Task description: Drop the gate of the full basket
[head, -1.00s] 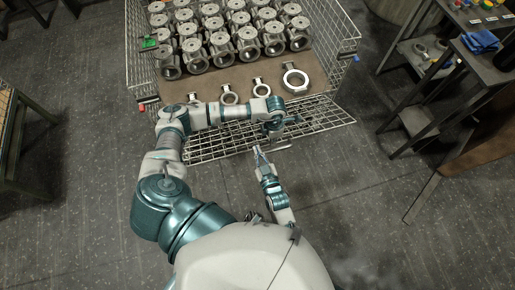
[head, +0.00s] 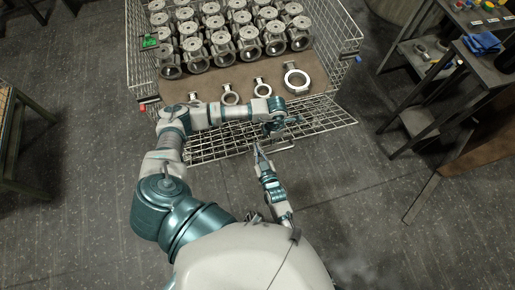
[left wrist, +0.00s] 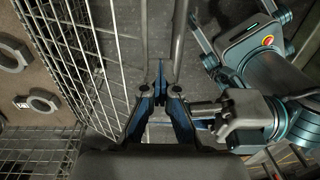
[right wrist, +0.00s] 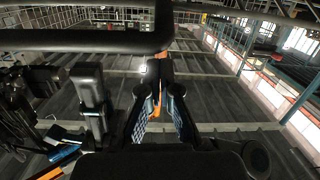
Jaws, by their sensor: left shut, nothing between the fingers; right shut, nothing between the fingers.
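The full basket (head: 343,45) is a wire cage holding several rows of grey valve castings (head: 220,40), with several ring-shaped castings (head: 297,80) in front on a brown board. Its mesh gate (head: 325,113) leans outward and low at the near side, partly hidden by my left arm. My left gripper (head: 293,121) is shut and empty over the gate; its closed blue fingers show in the left wrist view (left wrist: 160,80) beside wire mesh. I cannot tell whether it touches the gate. My right gripper (head: 257,148) is shut and empty, just in front of the gate's near edge, with its closed fingers in the right wrist view (right wrist: 157,85).
A red latch piece (head: 142,107) and a blue one (head: 357,59) sit at the basket's front corners. A green tag (head: 150,41) is on the left side. A dark bench (head: 480,60) stands right, and a table (head: 20,125) left. The floor in front is clear.

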